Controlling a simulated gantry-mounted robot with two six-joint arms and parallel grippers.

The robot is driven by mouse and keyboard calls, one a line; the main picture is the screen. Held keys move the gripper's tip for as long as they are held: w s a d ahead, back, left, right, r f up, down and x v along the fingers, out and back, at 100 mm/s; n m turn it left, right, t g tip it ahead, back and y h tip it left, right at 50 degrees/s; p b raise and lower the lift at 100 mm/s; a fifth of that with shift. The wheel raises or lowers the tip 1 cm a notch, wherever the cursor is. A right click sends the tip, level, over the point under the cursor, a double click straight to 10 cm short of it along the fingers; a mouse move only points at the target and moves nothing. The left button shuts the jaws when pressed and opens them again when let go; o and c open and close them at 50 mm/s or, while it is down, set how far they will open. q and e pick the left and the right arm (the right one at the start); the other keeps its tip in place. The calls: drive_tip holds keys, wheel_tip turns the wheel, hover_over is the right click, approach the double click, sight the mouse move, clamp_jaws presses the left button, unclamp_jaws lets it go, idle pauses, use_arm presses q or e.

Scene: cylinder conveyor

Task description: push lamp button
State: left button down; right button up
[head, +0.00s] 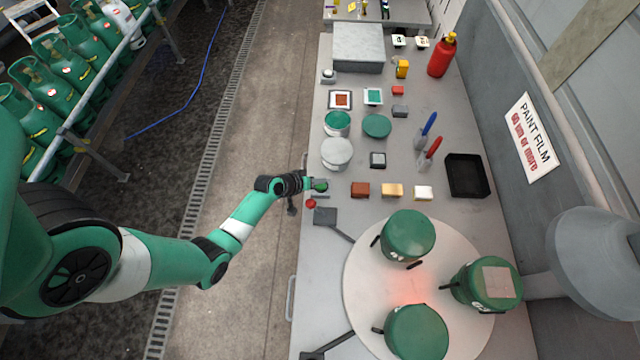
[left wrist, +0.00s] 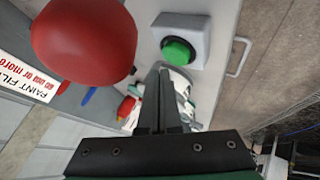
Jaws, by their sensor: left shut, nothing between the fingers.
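A round green push button on a small pale box shows in the left wrist view (left wrist: 178,52), and a green spot at the table's left edge in the head view (head: 320,185) appears to be the same button. My left gripper (head: 305,184) is beside it at that edge. In the left wrist view the dark fingers of my left gripper (left wrist: 160,70) are together and empty, with their tips just below the button box. I cannot tell whether the tips touch it. My right gripper is not in view.
A red ball-shaped knob (head: 311,204) is close beside my left gripper and looms large in the left wrist view (left wrist: 84,40). A turntable (head: 362,270) carries green cylinders (head: 408,234). Small blocks (head: 360,190) and a black tray (head: 466,174) lie beyond.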

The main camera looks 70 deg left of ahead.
sight(319, 187)
use_arm(q)
wheel_tip(319, 187, up, 6)
drive_tip(key=p, duration=0.5)
drive_tip(key=shift+p, duration=0.4)
drive_tip(key=shift+f, duration=0.1)
